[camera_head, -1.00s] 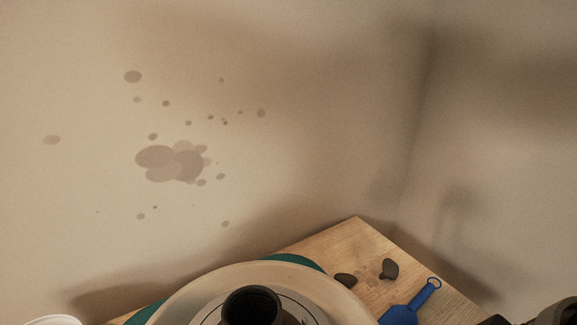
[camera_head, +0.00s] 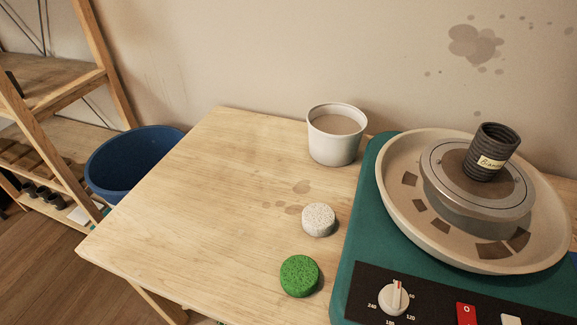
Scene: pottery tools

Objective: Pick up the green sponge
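The green sponge (camera_head: 299,276) is a round, speckled disc lying on the wooden table (camera_head: 190,210), near the front edge and just left of the pottery wheel's base. A pale grey-white round sponge (camera_head: 318,220) lies a little behind it, apart from it. Neither of my grippers shows in the head view. Nothing covers the green sponge.
The teal pottery wheel (camera_head: 354,240) stands close on the right, with a dark ribbed cup (camera_head: 491,152) on its disc. A white bucket (camera_head: 334,144) stands at the back. The table's left part is clear. A blue basin (camera_head: 133,165) and wooden shelf (camera_head: 62,96) are beyond the left edge.

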